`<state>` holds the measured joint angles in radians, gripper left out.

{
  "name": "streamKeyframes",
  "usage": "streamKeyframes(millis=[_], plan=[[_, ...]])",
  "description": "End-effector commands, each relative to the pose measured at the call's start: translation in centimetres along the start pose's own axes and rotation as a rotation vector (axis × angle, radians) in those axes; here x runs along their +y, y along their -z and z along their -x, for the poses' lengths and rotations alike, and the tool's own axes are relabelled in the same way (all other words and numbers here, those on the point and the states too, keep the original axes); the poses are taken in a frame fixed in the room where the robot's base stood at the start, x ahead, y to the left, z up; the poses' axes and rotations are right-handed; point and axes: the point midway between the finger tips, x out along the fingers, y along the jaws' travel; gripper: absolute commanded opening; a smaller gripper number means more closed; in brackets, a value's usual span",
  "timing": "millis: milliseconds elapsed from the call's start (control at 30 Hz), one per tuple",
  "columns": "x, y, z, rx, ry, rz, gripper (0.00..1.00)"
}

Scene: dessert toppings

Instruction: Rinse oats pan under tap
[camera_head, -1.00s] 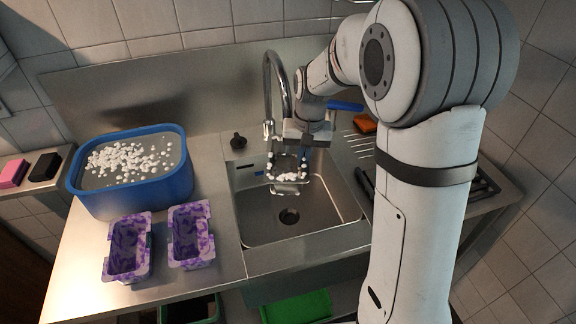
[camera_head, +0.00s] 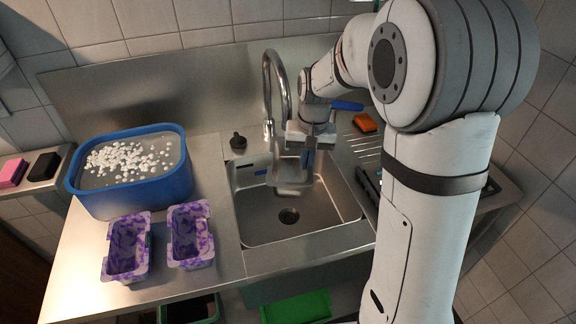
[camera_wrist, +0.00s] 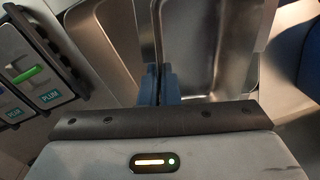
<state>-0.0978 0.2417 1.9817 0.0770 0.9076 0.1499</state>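My gripper (camera_head: 310,157) is over the back right of the steel sink (camera_head: 289,216), with blue fingers that show in the wrist view (camera_wrist: 165,86). It is shut on the edge of a metal pan (camera_head: 291,172), which also fills the upper part of the wrist view (camera_wrist: 205,48). The pan is tilted in the sink's upper area, and no white bits show in its visible part. The curved tap (camera_head: 270,85) rises behind the sink, just left of my gripper. I cannot make out a water stream.
A blue tub (camera_head: 141,187) with white pieces stands at left, behind two purple patterned containers (camera_head: 128,247) (camera_head: 190,235). A black knob-like item (camera_head: 238,142) is beside the tap. An orange block (camera_head: 365,122) lies right of the sink. A labelled panel (camera_wrist: 45,85) shows in the wrist view.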

Motion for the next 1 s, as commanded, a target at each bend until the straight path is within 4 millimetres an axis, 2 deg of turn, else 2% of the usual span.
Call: streamKeyframes(millis=[733,1000], plan=[[-1.9,-5.8,-0.1,0.001,0.0,0.001,0.0],[-2.2,-6.8,-0.1,0.001,0.0,0.0,0.0]])
